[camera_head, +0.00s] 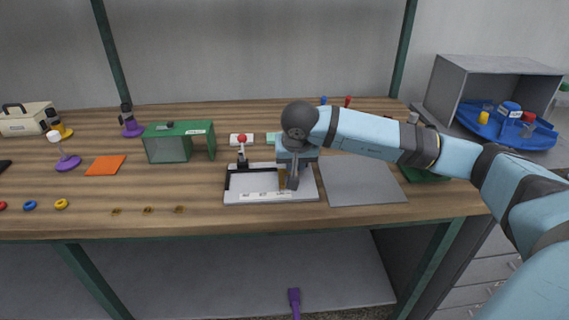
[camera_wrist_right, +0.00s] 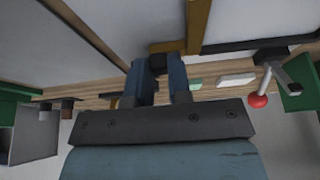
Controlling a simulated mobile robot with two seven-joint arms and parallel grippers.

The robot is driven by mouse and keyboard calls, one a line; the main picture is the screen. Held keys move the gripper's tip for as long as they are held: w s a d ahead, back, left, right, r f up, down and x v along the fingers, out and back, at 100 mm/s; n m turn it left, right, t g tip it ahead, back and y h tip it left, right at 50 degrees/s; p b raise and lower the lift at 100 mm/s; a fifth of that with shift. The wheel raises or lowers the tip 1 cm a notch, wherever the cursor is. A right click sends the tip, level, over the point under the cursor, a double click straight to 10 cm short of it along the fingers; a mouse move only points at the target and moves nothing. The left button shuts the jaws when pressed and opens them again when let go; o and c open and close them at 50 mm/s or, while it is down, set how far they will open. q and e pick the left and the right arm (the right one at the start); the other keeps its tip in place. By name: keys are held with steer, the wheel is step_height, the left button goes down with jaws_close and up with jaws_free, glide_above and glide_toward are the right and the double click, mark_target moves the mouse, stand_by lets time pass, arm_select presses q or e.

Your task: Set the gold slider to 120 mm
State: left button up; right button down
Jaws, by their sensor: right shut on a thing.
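The slider device is a pale grey plate (camera_head: 307,192) with a dark frame on its left part and a white scale strip (camera_head: 266,195) along its front edge. The gold slider (camera_head: 282,176) shows in the head view as a narrow gold strip, partly hidden by my right gripper (camera_head: 291,182). The wrist view shows its gold bar (camera_wrist_right: 199,25) above the fingers of my right gripper (camera_wrist_right: 161,88). The fingers are shut on a small dark knob (camera_wrist_right: 158,63) at the slider. The scale marks are too small to read. My left gripper is not in view.
A red-ball lever (camera_head: 242,139) stands behind the plate's left part. A bare grey panel (camera_head: 365,182) lies to its right, and a green box (camera_head: 180,142) stands to its left. Small gold pieces (camera_head: 147,210) lie near the front edge. My right arm covers the bench's right part.

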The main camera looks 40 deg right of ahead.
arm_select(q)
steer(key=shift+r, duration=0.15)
arm_select(e)
steer(key=c, duration=1.3)
jaws_free()
arm_select(q)
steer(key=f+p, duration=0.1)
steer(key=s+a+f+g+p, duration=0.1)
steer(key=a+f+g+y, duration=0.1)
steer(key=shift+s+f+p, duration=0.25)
steer(key=shift+p, duration=0.15)
arm_select(e)
steer(key=v, duration=1.3)
steer(key=shift+a+r, duration=0.1)
steer(key=shift+r, duration=0.3)
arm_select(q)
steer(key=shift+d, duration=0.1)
